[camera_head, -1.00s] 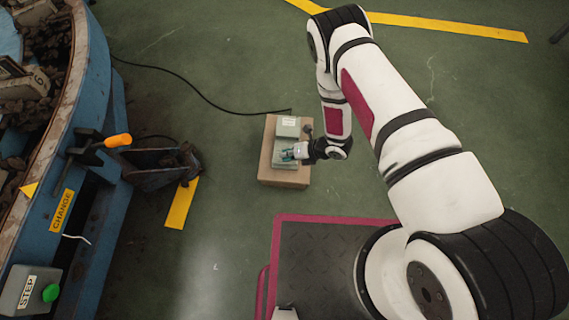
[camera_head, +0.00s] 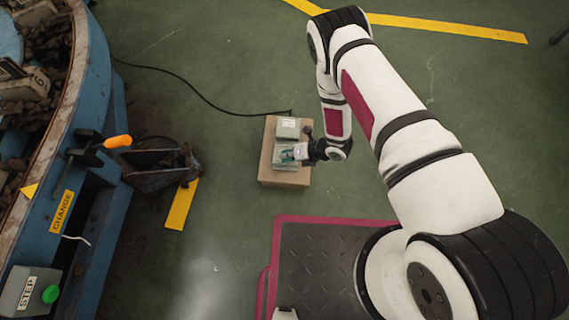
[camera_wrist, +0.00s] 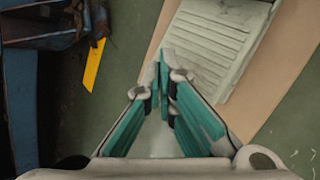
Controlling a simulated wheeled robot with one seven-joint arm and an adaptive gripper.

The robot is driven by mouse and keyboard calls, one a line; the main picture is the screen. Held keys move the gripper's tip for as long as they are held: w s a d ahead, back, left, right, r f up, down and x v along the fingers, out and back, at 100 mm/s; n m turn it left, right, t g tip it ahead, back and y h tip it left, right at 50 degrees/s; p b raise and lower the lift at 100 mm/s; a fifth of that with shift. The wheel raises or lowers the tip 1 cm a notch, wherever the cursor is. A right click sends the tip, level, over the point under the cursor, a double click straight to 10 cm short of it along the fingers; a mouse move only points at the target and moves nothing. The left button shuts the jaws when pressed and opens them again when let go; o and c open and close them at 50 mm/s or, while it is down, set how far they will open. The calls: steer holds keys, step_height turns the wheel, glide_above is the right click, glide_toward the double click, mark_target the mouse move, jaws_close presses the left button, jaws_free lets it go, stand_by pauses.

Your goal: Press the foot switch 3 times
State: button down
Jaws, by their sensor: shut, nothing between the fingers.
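The foot switch (camera_head: 287,128) is a pale grey-green unit on a brown board on the floor, with a white label on its far part. Its ribbed pedal (camera_wrist: 212,47) shows large in the wrist view. My gripper (camera_head: 284,154) is over the pedal in the head view and hides part of it. In the wrist view my gripper (camera_wrist: 165,58) has its teal fingers together at the tips, with nothing between them. The tips are beside the pedal's left edge in that picture. I cannot tell whether they touch it.
The brown board (camera_head: 266,165) lies on open green floor. A black cable (camera_head: 205,98) runs from it toward the blue machine (camera_head: 112,80) at the left.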

steer(key=shift+s+f+b, duration=0.1)
steer(key=shift+f+b, duration=0.2)
steer(key=shift+f, duration=0.1)
steer(key=shift+s+f+b, duration=0.25)
steer(key=shift+f+b, duration=0.65)
steer(key=shift+f, duration=0.4)
stand_by(1.6)
steer(key=shift+r, duration=0.1)
stand_by(0.5)
steer(key=shift+w+r+p, duration=0.2)
steer(key=shift+r+p, duration=0.45)
steer(key=shift+r, duration=0.2)
steer(key=shift+w+r+p, duration=0.15)
steer(key=shift+r+p, duration=0.45)
steer(key=shift+r, duration=0.2)
steer(key=shift+w+r+p, duration=0.25)
steer(key=shift+r+p, duration=0.65)
steer(key=shift+r, duration=0.35)
steer(key=shift+w+r+p, duration=0.2)
steer(key=shift+r+p, duration=0.65)
steer(key=shift+r, duration=0.35)
